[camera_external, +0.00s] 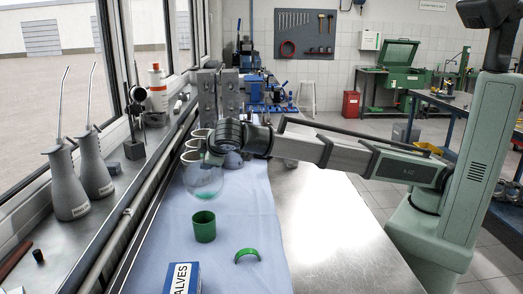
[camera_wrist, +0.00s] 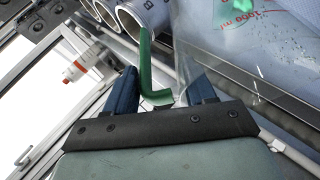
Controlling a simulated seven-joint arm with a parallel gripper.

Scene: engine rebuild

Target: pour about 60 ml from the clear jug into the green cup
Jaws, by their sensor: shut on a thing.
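The clear jug (camera_external: 203,180) hangs above the blue cloth, just behind and above the green cup, with a green tint low in it. My gripper (camera_wrist: 163,95) is shut on the jug by this handle. In the outside view my wrist covers the gripper and part of the jug's top. The green cup (camera_external: 204,228) stands upright on the cloth, its inside partly visible. I cannot tell the liquid level in it.
Several pale cylinders (camera_external: 194,145) stand behind the jug. Grey spouted cans (camera_external: 68,185) stand on the sill. The bare metal table (camera_external: 330,225) is free at right.

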